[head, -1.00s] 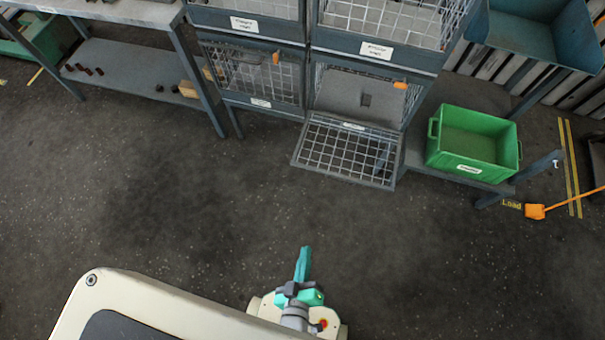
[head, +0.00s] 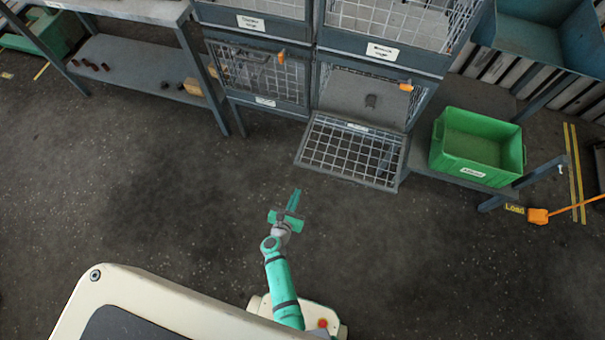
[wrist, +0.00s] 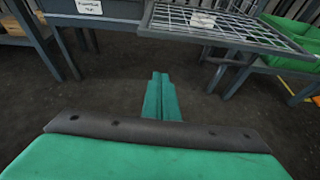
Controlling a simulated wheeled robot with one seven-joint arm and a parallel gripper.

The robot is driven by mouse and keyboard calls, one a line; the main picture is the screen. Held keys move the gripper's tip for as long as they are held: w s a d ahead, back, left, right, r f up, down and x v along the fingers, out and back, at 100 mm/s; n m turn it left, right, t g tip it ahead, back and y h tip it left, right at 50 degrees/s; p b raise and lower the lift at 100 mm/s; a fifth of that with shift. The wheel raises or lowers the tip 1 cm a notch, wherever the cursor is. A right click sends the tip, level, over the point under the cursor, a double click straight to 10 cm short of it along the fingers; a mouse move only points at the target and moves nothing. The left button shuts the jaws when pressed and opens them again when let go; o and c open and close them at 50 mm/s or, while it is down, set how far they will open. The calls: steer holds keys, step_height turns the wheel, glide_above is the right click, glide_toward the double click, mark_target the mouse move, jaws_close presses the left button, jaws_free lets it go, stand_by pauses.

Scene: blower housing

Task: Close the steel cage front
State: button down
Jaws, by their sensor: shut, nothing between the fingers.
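The steel cage front (head: 350,152) is a wire-mesh panel in a grey frame. It hangs open, folded down and outward from the lower right cage (head: 345,92), with a small label at its hinge side. In the wrist view the same mesh front (wrist: 222,24) juts out at the upper right. My gripper (head: 294,199) is shut and empty, in front of the panel and apart from it. In the wrist view its teal fingers (wrist: 161,97) lie together, pointing toward the space below and left of the panel.
A green crate (head: 477,146) stands on a low shelf right of the open front. The lower left cage (head: 257,75) is closed, with an orange latch. A grey shelf unit (head: 150,68) stands at the left. The floor before the cages is clear.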

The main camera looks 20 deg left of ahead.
steer(key=x, duration=1)
steer(key=r, duration=0.4)
steer(key=shift+w+a+r, duration=0.1)
steer(key=shift+w+a, duration=0.15)
steer(key=shift+r, duration=0.1)
stand_by(0.4)
